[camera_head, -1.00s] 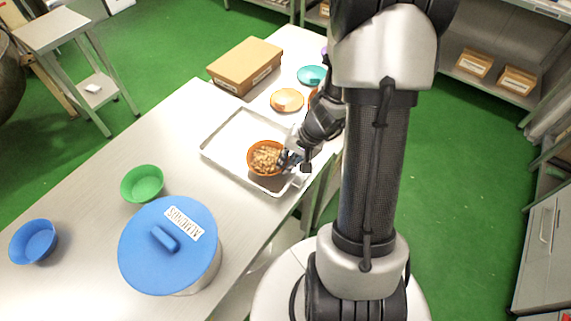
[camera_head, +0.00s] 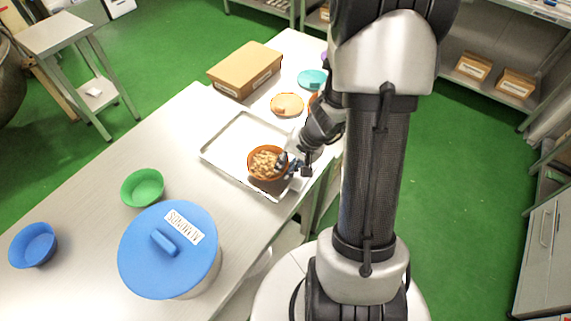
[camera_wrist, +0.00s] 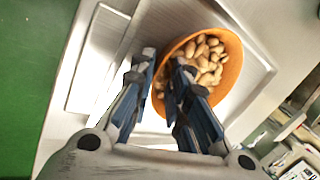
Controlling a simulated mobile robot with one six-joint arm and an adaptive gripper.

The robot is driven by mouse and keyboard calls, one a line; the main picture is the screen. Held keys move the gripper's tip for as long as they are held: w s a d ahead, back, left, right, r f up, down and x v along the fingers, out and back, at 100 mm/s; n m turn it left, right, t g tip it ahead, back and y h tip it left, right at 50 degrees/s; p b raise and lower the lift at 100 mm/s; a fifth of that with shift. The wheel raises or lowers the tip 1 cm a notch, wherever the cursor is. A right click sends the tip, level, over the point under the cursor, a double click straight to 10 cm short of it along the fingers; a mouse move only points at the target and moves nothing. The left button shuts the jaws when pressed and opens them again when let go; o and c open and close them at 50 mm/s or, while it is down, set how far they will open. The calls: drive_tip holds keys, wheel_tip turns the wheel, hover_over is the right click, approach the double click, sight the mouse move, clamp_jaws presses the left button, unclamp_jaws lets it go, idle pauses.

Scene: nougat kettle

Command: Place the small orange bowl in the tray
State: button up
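The small orange bowl (camera_head: 255,172), filled with nuts, sits in the right part of the silver tray (camera_head: 226,130). My gripper (camera_head: 287,164) is at the bowl's right side. In the wrist view, the bowl (camera_wrist: 233,72) lies under my gripper (camera_wrist: 164,62). One finger is outside the rim and the other is over the inside, near the nuts. The fingers stand apart with a gap showing between them and the rim, so the gripper looks open. The fingers hide part of the near rim.
A cardboard box (camera_head: 245,68), an orange plate (camera_head: 287,105) and a teal dish (camera_head: 312,79) are behind the tray. A green bowl (camera_head: 142,187), a blue bowl (camera_head: 33,244) and a blue-lidded pot (camera_head: 170,255) stand to the left. The table between the green bowl and tray is clear.

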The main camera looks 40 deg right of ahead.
drive_tip(key=p+v, duration=0.4)
drive_tip(key=v, duration=0.7)
drive_tip(key=shift+r+p, duration=0.3)
drive_tip(key=shift+r, duration=0.05)
drive_tip(key=shift+d, duration=0.1)
drive_tip(key=a+r+n+h+p, duration=0.1)
drive_tip(key=a+r+n, duration=0.2)
drive_tip(key=a+r, duration=0.35)
drive_tip(key=a+r+n+h+p, duration=0.1)
drive_tip(key=a+r+n+p, duration=0.2)
drive_tip(key=r, duration=0.7)
drive_tip(key=s+a+r+n+t+h+b, duration=0.1)
drive_tip(key=s+a+r+n+b, duration=0.2)
drive_tip(key=s+a, duration=0.4)
drive_tip(key=s+n+b, duration=0.1)
drive_tip(key=s, duration=0.3)
drive_tip(key=shift+s+a, duration=0.15)
drive_tip(key=shift+a, duration=0.25)
